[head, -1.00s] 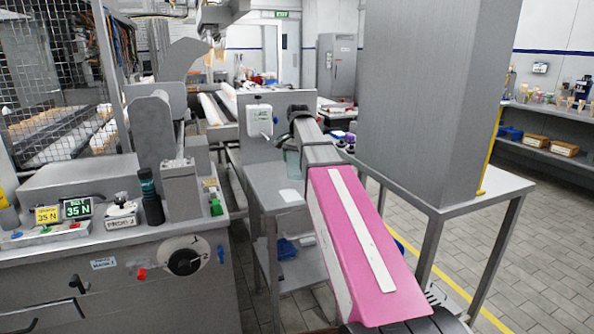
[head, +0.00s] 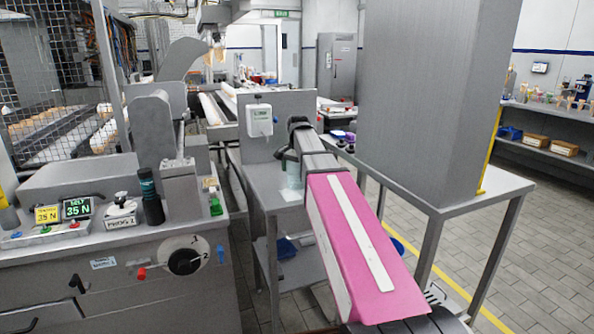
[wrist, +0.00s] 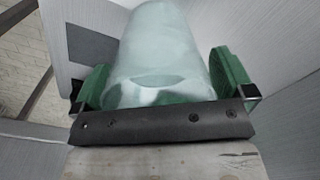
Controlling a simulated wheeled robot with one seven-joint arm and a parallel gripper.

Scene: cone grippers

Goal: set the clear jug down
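The clear jug (head: 291,177) is a pale, greenish see-through vessel at the far end of my arm, low over the grey side table. In the wrist view the jug (wrist: 155,50) lies between the two green pads of my gripper (wrist: 163,82). Both pads appear to touch its sides, so the gripper looks shut on it. In the head view the gripper (head: 288,156) is dark and partly hidden by my arm. The jug's base overlaps a small white patch on the table top; I cannot tell whether it touches.
The grey side table (head: 262,188) has an upright back panel (head: 285,105) carrying a white box (head: 259,121). A machine with a control panel (head: 100,225) stands at left. A large grey column (head: 430,100) on a bench stands at right. A lower shelf (head: 300,268) lies beneath.

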